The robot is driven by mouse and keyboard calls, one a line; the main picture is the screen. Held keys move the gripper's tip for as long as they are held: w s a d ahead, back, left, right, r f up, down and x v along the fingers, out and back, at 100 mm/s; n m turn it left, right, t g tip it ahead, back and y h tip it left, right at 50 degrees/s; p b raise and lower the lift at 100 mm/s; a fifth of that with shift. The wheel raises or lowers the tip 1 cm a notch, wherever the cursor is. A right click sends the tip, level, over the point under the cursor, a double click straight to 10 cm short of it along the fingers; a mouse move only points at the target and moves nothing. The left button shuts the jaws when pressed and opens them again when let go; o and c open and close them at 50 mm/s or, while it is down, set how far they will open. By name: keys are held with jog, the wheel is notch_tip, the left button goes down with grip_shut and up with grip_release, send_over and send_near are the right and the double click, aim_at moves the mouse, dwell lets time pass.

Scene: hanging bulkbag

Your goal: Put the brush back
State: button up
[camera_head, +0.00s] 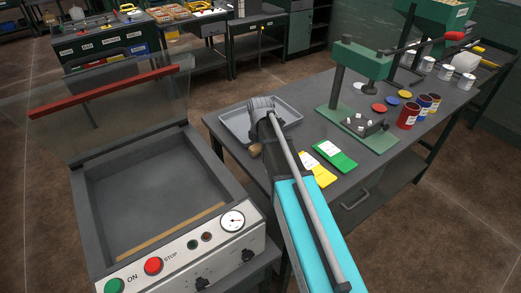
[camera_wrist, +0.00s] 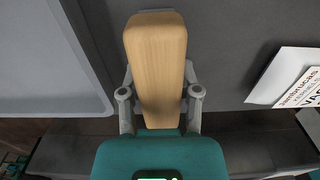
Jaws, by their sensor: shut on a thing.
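The brush shows as a light wooden piece (camera_wrist: 157,55) in the wrist view, pointing away from me between my fingers. My gripper (camera_wrist: 160,93) is shut on it, one finger on each side. In the head view only a small brown end of the brush (camera_head: 254,150) shows, beside my arm near the front edge of the table. My arm hides the gripper there. Bristles cannot be made out. A grey tray (camera_head: 291,110) lies on the table just beyond; its rim also fills the left of the wrist view (camera_wrist: 100,104).
A machine with a raised clear lid (camera_head: 108,86) and open chamber stands at left. Yellow and green packets (camera_head: 335,157) lie right of my arm. A green press (camera_head: 357,62), coloured lids and several cans (camera_head: 408,116) stand farther right on the grey table (camera_head: 388,157).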

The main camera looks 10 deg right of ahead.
jog(key=shift+f, duration=0.25)
jog(key=o, duration=1)
jog(key=shift+r, duration=0.1)
jog(key=shift+r, duration=0.2)
notch_tip(320, 180, up, 12)
jog(key=p, duration=1.2)
jog(key=shift+s, duration=0.1)
